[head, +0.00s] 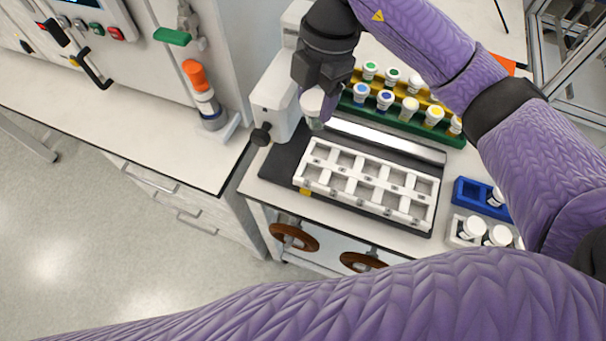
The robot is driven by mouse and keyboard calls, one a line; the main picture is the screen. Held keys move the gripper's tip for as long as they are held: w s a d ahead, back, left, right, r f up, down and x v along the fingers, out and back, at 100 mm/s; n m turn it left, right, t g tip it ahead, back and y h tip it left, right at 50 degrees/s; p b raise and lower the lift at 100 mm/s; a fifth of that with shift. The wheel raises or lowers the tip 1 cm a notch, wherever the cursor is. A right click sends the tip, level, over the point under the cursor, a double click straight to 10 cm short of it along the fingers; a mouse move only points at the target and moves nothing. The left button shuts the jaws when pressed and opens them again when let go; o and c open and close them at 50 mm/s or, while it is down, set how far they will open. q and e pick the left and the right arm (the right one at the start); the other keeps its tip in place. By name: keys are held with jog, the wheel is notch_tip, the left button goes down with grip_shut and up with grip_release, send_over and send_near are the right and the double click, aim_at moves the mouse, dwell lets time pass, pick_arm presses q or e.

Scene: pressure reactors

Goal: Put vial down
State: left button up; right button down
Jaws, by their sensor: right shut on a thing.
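My right gripper (318,84) points down at the top of the head view and is shut on a vial (313,102). The vial has a white top and a translucent lower part; the fingers hide some of it. It is held above the back left corner of a dark platform (285,165). On this platform lies a white rack (309,181) with two rows of square openings, which look empty. The vial is apart from the rack, behind its left end. My left gripper is not in view.
Behind the platform, a green rack (388,120) and a yellow rack hold several capped vials. A white device (273,95) with a dark knob stands left of the vial. A blue tray (480,198) and white-capped jars (473,227) stand at right. The left counter (110,110) is mostly clear.

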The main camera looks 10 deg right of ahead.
jog(key=m, duration=0.1)
jog(key=r+m+y, duration=0.1)
jog(key=m, duration=0.1)
jog(key=shift+d+r+y+p, duration=0.2)
jog(key=shift+y+p, duration=0.1)
jog(key=shift+m, duration=0.5)
notch_tip(320, 180, down, 18)
jog(key=b, duration=0.3)
jog(key=shift+w+r+b, duration=0.1)
jog(key=shift+r+b, duration=0.15)
jog(key=shift+b, duration=0.1)
jog(key=shift+f+t, duration=0.3)
jog(key=shift+f, duration=0.05)
jog(key=shift+r, duration=0.1)
jog(key=shift+f, duration=0.6)
jog(key=c, duration=0.5)
grip_release()
jog(key=shift+c, duration=0.2)
jog(key=o, duration=0.4)
